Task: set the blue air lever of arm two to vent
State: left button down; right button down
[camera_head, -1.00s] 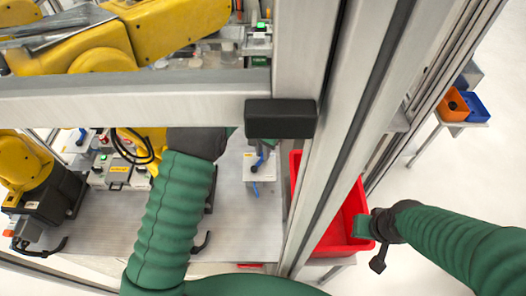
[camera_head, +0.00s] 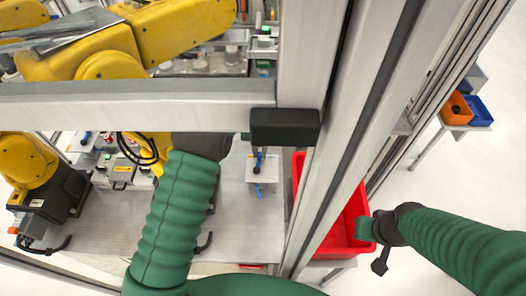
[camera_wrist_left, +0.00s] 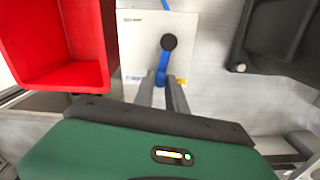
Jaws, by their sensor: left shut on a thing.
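The blue air lever (camera_wrist_left: 163,66) has a black round knob and stands on a white plate (camera_wrist_left: 132,52) in the left wrist view. My left gripper (camera_wrist_left: 161,82) is shut on the blue lever, with its two grey fingers at the lever's near end. Small print on the plate is too blurred to read. My right gripper (camera_head: 380,243) is beside the red bin, away from the lever; its jaw state is unclear.
A red bin (camera_wrist_left: 95,72) stands left of the plate in the wrist view. Metal frame posts and a black block (camera_head: 285,127) stand before the bench. Yellow robot arms (camera_head: 30,160) are at the left. Bare bench (camera_head: 245,225) lies in front of the plate.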

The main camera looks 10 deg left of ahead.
pick_arm(q)
jog(key=shift+a+n, duration=0.45)
jog(key=shift+n, duration=0.65)
jog(key=c, duration=1.4)
grip_release()
jog(key=shift+o, duration=0.2)
notch_tip(320, 180, up, 17)
jog(key=b, duration=0.1)
jog(key=shift+f, duration=0.2)
